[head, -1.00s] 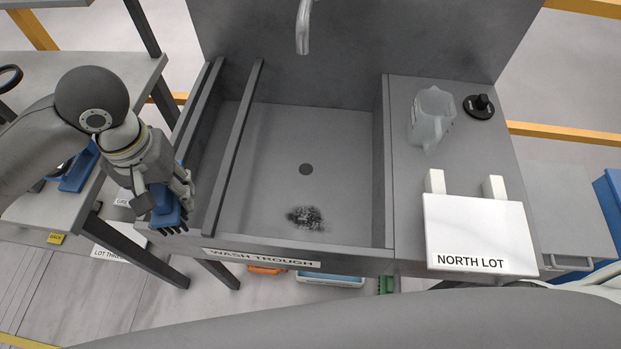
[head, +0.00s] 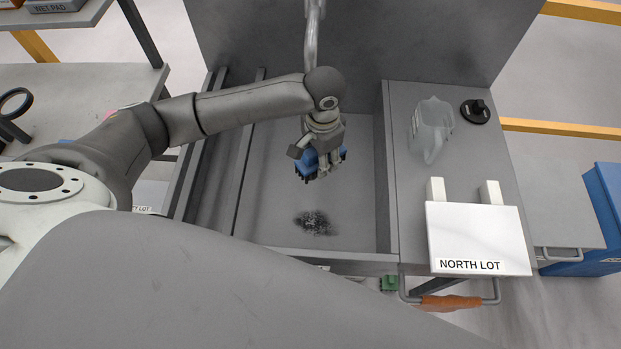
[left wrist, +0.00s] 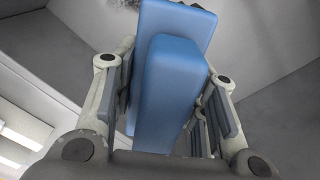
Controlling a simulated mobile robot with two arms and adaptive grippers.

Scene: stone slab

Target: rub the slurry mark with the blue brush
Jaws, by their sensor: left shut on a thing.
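The slurry mark (head: 315,222) is a dark, speckled patch on the floor of the grey wash trough (head: 270,210), near its front edge. My left gripper (head: 322,163) is shut on the blue brush (head: 309,163), whose dark bristles point down. It holds the brush over the trough, behind the mark in the head view and apart from it. In the left wrist view the blue brush (left wrist: 170,95) sits between the fingers, and a bit of dark mark (left wrist: 128,12) shows at the top edge. My right gripper is not in view.
A faucet (head: 312,35) hangs over the back of the trough, close to my left arm. The trough floor around the mark is clear.

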